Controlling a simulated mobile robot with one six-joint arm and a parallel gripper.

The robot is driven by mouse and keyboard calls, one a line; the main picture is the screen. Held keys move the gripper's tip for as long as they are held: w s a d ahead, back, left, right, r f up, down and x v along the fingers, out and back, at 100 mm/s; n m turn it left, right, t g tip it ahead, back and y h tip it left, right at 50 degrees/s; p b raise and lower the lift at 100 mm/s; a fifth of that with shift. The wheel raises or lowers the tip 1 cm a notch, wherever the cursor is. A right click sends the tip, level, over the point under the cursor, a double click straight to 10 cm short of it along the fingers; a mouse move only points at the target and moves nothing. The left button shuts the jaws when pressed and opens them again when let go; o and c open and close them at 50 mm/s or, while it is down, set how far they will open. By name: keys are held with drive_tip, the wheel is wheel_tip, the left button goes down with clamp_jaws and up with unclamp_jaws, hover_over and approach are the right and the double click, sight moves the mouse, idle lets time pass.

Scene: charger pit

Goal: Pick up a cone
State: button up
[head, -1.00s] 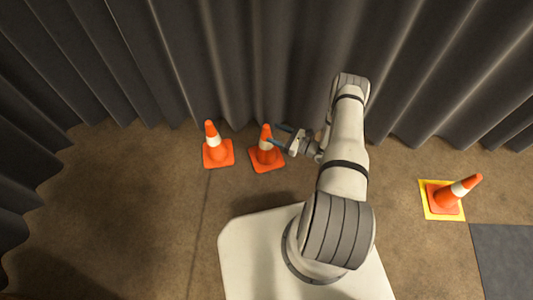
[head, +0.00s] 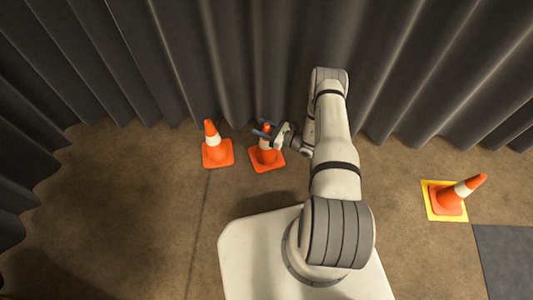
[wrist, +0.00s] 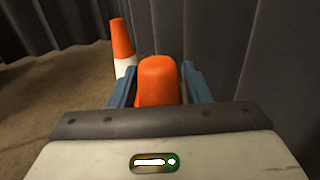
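Three orange cones with white bands stand on the brown floor. My gripper (head: 262,128) is at the upper part of the middle cone (head: 267,157), with its blue fingers on either side. In the wrist view the orange top of this cone (wrist: 158,80) sits between the two fingers (wrist: 160,84), which look open around it. The gripper hides part of this cone. The left cone (head: 215,152) stands just left of it and also shows behind the left finger in the wrist view (wrist: 122,42). The right cone (head: 452,196) stands apart.
The right cone stands on a yellow square (head: 432,212). A dark mat (head: 507,258) lies at the lower right. Grey curtains (head: 230,60) hang close behind the cones and down the left side. The floor at left (head: 120,215) is clear.

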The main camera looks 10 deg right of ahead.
clamp_jaws()
drive_tip(key=shift+r, duration=0.1)
idle(0.3)
